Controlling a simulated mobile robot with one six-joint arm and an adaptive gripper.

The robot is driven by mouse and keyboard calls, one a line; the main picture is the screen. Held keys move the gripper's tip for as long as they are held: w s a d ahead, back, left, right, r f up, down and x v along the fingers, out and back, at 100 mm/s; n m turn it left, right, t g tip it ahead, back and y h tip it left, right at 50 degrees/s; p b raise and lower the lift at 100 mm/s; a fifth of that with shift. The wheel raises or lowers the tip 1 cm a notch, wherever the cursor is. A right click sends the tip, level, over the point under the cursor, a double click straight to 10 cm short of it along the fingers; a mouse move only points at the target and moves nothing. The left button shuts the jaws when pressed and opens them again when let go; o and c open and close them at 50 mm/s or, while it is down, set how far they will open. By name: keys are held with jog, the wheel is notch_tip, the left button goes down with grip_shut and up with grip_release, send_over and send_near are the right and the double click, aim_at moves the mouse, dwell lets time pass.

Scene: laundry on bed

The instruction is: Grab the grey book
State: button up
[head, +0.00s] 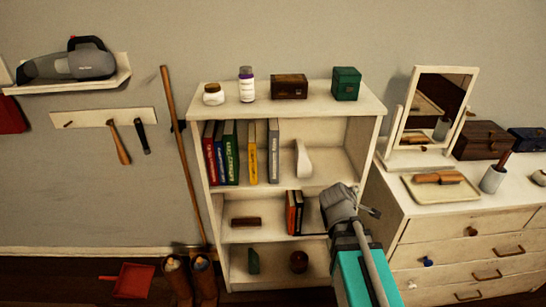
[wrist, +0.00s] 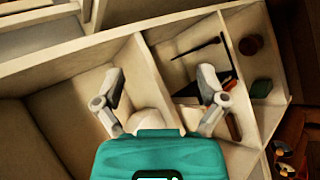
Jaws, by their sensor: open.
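The grey book (head: 273,150) stands upright on the upper shelf of the white bookcase (head: 293,190), at the right end of a row of books. A yellow book (head: 253,153) stands on its left. My gripper (head: 352,205) is in front of the bookcase's right side, lower than the grey book and to its right. In the wrist view my gripper (wrist: 160,85) has its two fingers spread wide, with nothing held between them. I cannot make out the grey book in the wrist view. A white rounded object (wrist: 147,122) shows beyond the fingers there.
A white ornament (head: 302,160) stands right of the grey book. Red and black books (head: 295,212) stand on the middle shelf near my gripper. A dresser (head: 450,240) with a mirror (head: 435,108) is close on the right. The upper shelf has free room at its right end.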

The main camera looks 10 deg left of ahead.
jog(key=w+a+r+n+t+y+b, duration=0.2)
jog(key=w+a+n+t+b, duration=0.3)
jog(key=a+n, duration=0.6)
jog(key=n+t+y+b, duration=0.35)
jog(key=n+y, duration=0.45)
jog(key=n, duration=0.7)
send_near(273, 161)
jog(key=shift+w+a+f+t+h, duration=0.25)
jog(key=shift+t+h, duration=0.1)
jog(key=shift+h, duration=0.05)
jog(key=shift+w, duration=0.15)
jog(key=x, duration=0.8)
jog(key=shift+a, duration=0.1)
jog(key=shift+w, duration=0.15)
jog(key=shift+w, duration=0.1)
jog(key=shift+x, duration=2.55)
jog(key=shift+r, duration=0.1)
